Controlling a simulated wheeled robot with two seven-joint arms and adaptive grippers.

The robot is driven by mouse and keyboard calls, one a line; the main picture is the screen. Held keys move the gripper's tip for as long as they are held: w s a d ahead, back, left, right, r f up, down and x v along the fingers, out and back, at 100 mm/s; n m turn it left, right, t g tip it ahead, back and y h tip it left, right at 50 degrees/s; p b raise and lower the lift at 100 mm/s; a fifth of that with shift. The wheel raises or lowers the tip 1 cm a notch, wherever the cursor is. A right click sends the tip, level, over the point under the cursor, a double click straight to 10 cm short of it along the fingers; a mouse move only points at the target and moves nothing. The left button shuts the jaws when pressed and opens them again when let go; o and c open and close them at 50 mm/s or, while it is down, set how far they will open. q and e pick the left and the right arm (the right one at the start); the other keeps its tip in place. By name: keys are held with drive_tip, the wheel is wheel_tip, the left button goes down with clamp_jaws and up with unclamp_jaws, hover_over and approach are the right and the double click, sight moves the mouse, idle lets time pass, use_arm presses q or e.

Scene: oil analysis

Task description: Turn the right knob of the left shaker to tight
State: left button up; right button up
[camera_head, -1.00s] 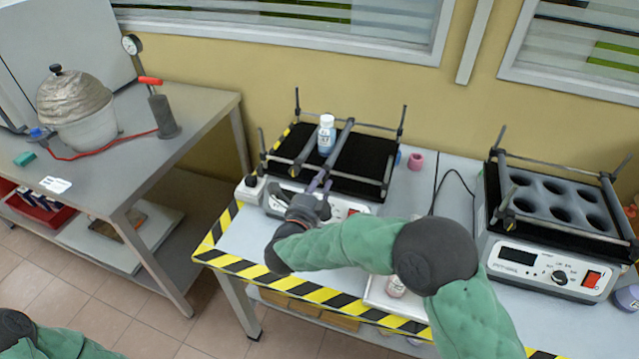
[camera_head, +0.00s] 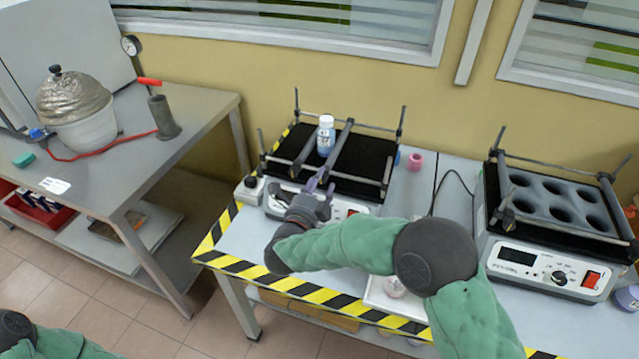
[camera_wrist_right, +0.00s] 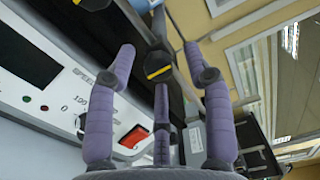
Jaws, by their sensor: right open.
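The left shaker (camera_head: 375,165) stands on the table, with a black platform, metal rails and a white front panel. My right gripper (camera_head: 318,190) is at its front edge and covers part of the panel. In the right wrist view my gripper's purple fingers (camera_wrist_right: 158,62) are spread open and empty. A dark round knob with a yellow-and-black face (camera_wrist_right: 158,67) shows between the fingertips, with no clear contact. A second such knob (camera_wrist_right: 92,3) is cut off at the top edge. My left gripper is out of view.
A white-capped bottle (camera_head: 326,135) stands on the left shaker between the rails. A red switch (camera_wrist_right: 133,137) is on the panel below the fingers. A side bench (camera_head: 190,100) is at left.

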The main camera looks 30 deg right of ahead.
drive_tip(key=v, duration=1.2)
idle(0.4)
